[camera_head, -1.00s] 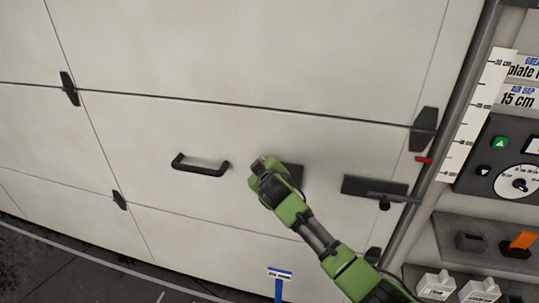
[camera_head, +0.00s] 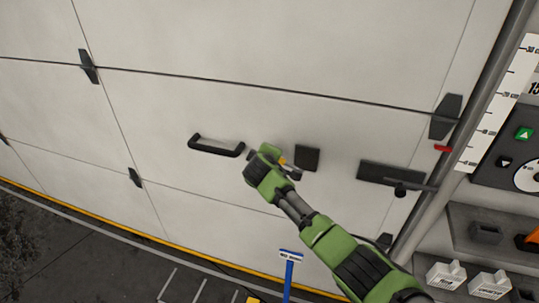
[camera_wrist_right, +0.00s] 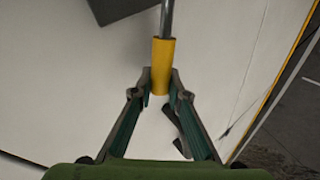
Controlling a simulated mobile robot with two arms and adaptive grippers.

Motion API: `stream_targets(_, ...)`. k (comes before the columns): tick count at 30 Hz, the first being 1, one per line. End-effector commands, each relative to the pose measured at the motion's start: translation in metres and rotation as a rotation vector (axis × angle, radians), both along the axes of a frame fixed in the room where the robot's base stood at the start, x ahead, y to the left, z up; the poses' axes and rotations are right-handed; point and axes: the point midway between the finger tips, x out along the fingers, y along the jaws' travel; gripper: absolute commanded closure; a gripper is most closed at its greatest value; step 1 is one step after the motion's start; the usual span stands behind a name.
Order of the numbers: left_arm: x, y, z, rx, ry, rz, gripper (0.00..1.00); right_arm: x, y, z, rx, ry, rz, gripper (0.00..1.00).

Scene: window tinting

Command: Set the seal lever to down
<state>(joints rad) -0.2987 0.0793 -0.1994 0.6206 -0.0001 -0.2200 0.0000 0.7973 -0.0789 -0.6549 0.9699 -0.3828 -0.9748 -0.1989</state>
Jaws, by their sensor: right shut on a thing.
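The seal lever shows in the right wrist view as a metal rod (camera_wrist_right: 167,18) with a yellow grip (camera_wrist_right: 162,62). A dark plate (camera_wrist_right: 115,8) is beside the rod at the top. My right gripper (camera_wrist_right: 162,92) has its two fingers closed around the lower end of the yellow grip. In the head view my right gripper (camera_head: 274,158) is at the door panel, just left of a dark square plate (camera_head: 307,158). Only a bit of yellow (camera_head: 283,160) shows beside it. The gripper hides most of the lever there, so its exact angle is unclear. My left gripper is not in view.
A black pull handle (camera_head: 216,147) is left of my gripper on the pale sectional door (camera_head: 230,85). A dark latch bar (camera_head: 390,174) is to the right. Dark shelves and a control panel (camera_head: 495,150) stand at the far right.

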Motion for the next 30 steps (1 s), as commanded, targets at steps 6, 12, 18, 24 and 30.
stream_targets(6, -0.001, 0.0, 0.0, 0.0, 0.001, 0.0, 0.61, -0.001, -0.001, -0.003, -0.004, 0.005, 0.0, 1.0)
stream_targets(12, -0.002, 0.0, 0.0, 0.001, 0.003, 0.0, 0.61, -0.001, -0.001, -0.002, -0.003, 0.004, -0.001, 0.67)
stream_targets(18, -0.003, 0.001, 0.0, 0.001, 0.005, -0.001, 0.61, -0.001, -0.001, -0.002, -0.003, 0.003, -0.001, 0.67)
stream_targets(24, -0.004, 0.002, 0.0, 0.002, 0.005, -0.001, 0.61, -0.006, 0.001, 0.002, 0.0, 0.001, 0.0, 0.67)
stream_targets(30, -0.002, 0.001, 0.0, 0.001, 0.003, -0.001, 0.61, -0.027, 0.004, 0.014, 0.001, 0.002, 0.001, 0.67)
